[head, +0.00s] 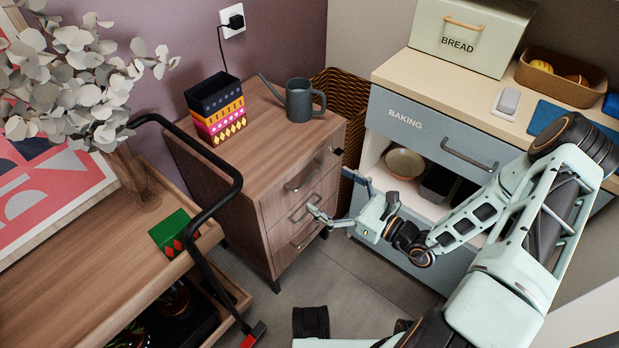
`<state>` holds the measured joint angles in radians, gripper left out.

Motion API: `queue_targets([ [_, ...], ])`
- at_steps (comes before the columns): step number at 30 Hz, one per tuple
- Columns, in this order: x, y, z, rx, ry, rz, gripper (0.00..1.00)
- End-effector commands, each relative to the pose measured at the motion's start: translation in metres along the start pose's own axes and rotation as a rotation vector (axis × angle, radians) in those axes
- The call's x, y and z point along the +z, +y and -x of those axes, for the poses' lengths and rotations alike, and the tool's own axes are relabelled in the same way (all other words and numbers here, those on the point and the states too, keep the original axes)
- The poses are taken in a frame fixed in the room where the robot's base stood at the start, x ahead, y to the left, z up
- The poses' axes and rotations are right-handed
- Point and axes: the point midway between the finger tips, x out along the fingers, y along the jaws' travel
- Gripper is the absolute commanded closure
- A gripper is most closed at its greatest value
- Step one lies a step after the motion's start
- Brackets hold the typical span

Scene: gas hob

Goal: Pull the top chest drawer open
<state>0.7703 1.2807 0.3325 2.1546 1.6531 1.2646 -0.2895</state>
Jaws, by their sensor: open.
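The wooden chest (255,135) stands against the purple wall, with three drawers on its front. The top chest drawer (313,165) looks shut, with a curved bar handle (303,178) across its face. My gripper (329,190) is open and empty, in front of the chest to the right of the drawer handles. Its two fingers are spread towards the drawer fronts. It appears apart from the top handle, though the exact gap is hard to tell.
A blue-grey cabinet (400,118) stands right; a wooden trolley (150,235) stands left. Grey floor (335,285) lies clear before the chest.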

Motion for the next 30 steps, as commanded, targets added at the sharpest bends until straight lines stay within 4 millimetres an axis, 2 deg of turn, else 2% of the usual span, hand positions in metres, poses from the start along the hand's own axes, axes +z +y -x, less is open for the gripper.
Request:
queue_targets([
  [3,-0.002,0.001,-0.024,0.005,-0.001,0.001,0.00],
  [9,-0.001,0.001,-0.051,0.003,0.001,0.000,0.00],
  [15,0.000,0.001,-0.061,0.002,0.001,0.000,0.00],
  [22,0.000,0.000,-0.062,0.002,0.001,0.000,0.00],
  [30,0.000,0.000,-0.061,0.001,0.001,0.000,0.30],
])
